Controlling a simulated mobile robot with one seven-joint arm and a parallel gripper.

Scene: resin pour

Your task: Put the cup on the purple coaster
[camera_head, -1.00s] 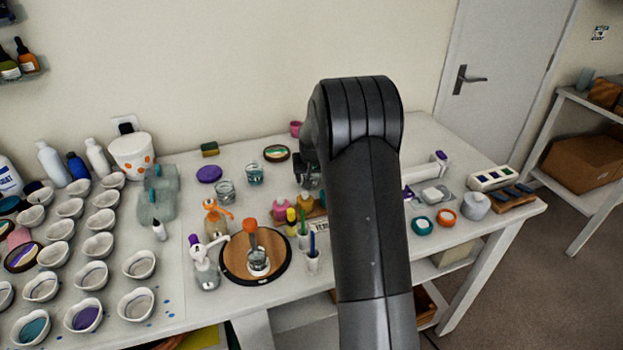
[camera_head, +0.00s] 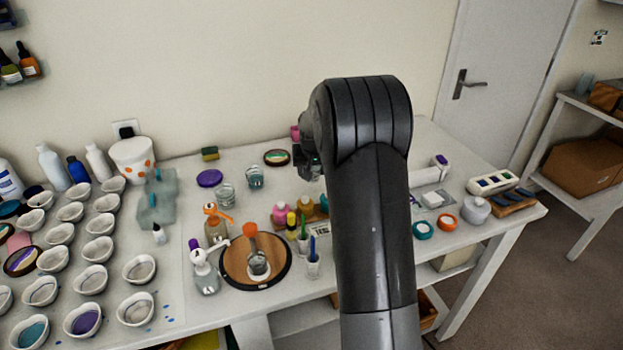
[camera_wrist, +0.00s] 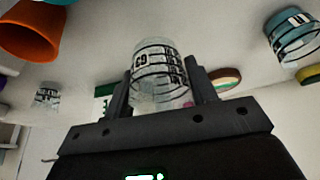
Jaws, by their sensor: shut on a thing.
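My gripper (camera_wrist: 158,92) is shut on a clear glass cup (camera_wrist: 160,72) with black measuring marks, one finger on each side of it in the wrist view. In the head view my gripper (camera_head: 308,163) is beside the dark arm, over the back middle of the table; the arm hides most of it, and the held cup cannot be made out there. The purple coaster (camera_head: 209,178) is a flat round disc lying bare on the table, to the left of my gripper, near the wall.
Two glass cups, one clear (camera_head: 226,193) and one with teal liquid (camera_head: 254,177), stand between the coaster and my gripper. A green-yellow sponge (camera_head: 210,153) lies behind the coaster. A round wooden board (camera_head: 281,275) and several bottles stand in front. White bowls fill the left.

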